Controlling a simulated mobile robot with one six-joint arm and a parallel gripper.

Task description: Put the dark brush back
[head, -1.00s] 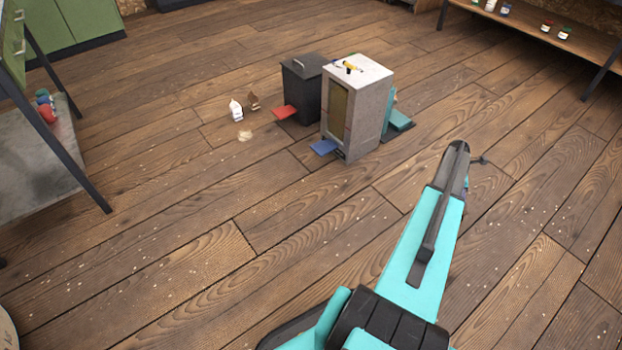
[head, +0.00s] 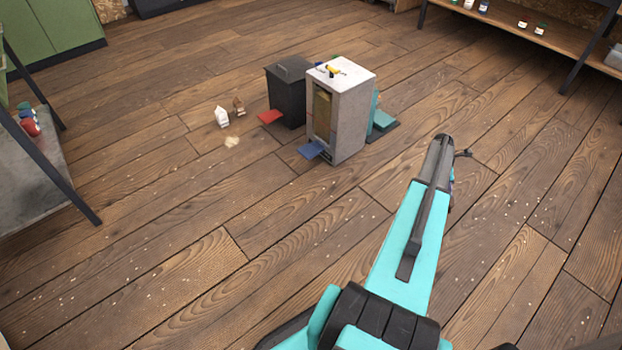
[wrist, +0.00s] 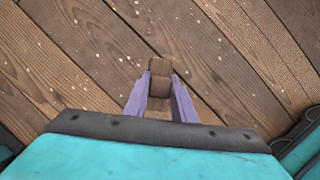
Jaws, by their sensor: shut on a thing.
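My gripper (wrist: 159,98) shows in the wrist view with two purple fingers. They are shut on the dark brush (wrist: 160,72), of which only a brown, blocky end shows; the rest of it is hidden. Bare floor lies beneath it. In the head view my arm reaches forward over the floor, to the right of the bins, and its end is mostly hidden behind my own arm link. A small dark piece sticks out beside the arm's tip; I cannot tell what part it is.
A grey bin (head: 350,125) with a blue pedal stands ahead, small yellow and dark items on top. Beside it are a black bin (head: 285,98) and a teal object (head: 382,122). A white carton (head: 222,117) stands on the floor. A shelf (head: 500,22) is back right. Foreground floor is clear.

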